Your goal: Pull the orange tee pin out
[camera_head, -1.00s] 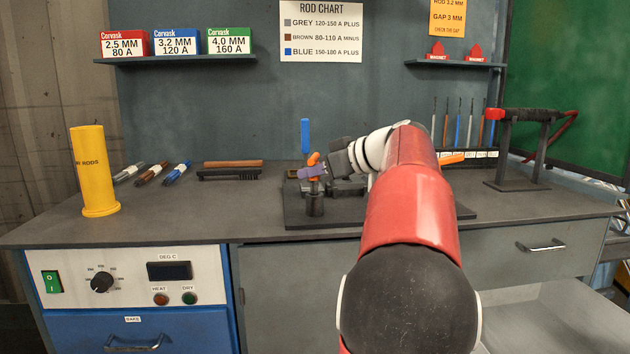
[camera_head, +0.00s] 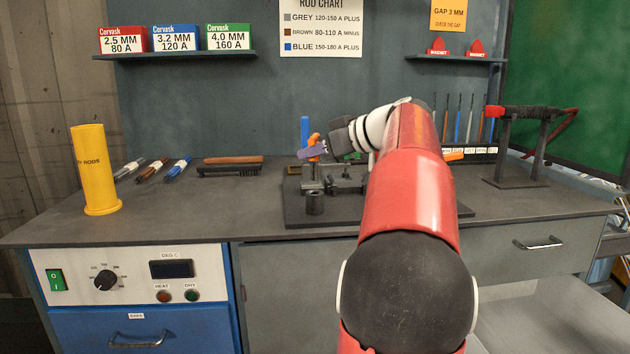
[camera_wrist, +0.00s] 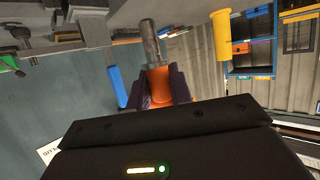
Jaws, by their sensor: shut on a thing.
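My gripper (camera_head: 313,150) is shut on the orange tee pin (camera_head: 315,140) above the dark fixture plate (camera_head: 290,216) on the bench. In the wrist view the orange part of the tee pin (camera_wrist: 160,84) sits between my purple fingers, and its grey metal shaft sticks out beyond them. The shaft end shows near grey fixture parts; I cannot tell if it is fully clear of them. A short dark cylinder (camera_head: 315,204) stands on the plate below and in front of my gripper. My gripper and wrist hide part of the fixture.
A blue upright bar (camera_head: 305,130) stands close behind my gripper. A black stand (camera_head: 525,150) is at right. The bench front left is clear.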

